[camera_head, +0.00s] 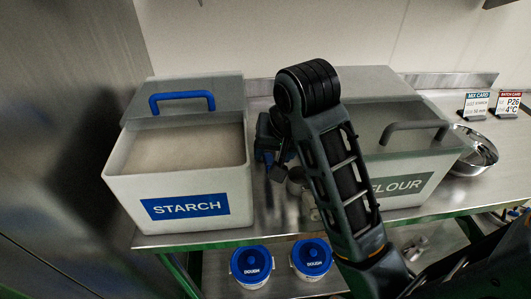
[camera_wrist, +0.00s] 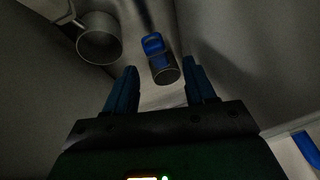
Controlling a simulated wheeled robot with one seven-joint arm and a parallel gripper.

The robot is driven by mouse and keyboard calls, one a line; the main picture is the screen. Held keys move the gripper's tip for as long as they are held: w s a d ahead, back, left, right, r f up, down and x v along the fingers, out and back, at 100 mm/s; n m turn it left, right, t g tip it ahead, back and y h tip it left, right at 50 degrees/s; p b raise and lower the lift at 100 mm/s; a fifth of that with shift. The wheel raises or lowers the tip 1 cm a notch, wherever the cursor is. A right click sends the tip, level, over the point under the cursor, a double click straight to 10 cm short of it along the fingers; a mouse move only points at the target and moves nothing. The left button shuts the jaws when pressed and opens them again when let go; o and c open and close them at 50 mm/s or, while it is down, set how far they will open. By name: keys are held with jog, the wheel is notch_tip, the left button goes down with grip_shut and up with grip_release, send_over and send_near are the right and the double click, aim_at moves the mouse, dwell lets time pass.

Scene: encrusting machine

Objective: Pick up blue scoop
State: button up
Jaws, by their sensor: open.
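The blue scoop (camera_wrist: 153,43) shows in the wrist view, a small metal cup with a blue handle, standing on the steel counter between the two bins. My gripper (camera_wrist: 160,67) is open, with one blue finger on each side of the scoop in that picture. The scoop lies beyond the fingertips, and no contact shows. In the head view my gripper (camera_head: 265,156) points down between the bins, partly covered by my arm. I cannot make out the blue scoop in the head view.
A grey metal scoop (camera_wrist: 100,42) stands left of the blue one in the wrist view. In the head view, the starch bin (camera_head: 180,180) and flour bin (camera_head: 430,160) flank the narrow gap. A metal bowl (camera_head: 480,155) stands right. Blue-lidded dough tubs (camera_head: 251,262) sit below.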

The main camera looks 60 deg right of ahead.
aim_at(270, 158)
jog(key=shift+b+x, duration=0.4)
jog(key=shift+x, duration=3)
jog(key=shift+d, duration=0.15)
jog(key=shift+r, duration=0.1)
jog(key=shift+c, duration=0.5)
grip_shut()
jog(key=shift+r, duration=0.1)
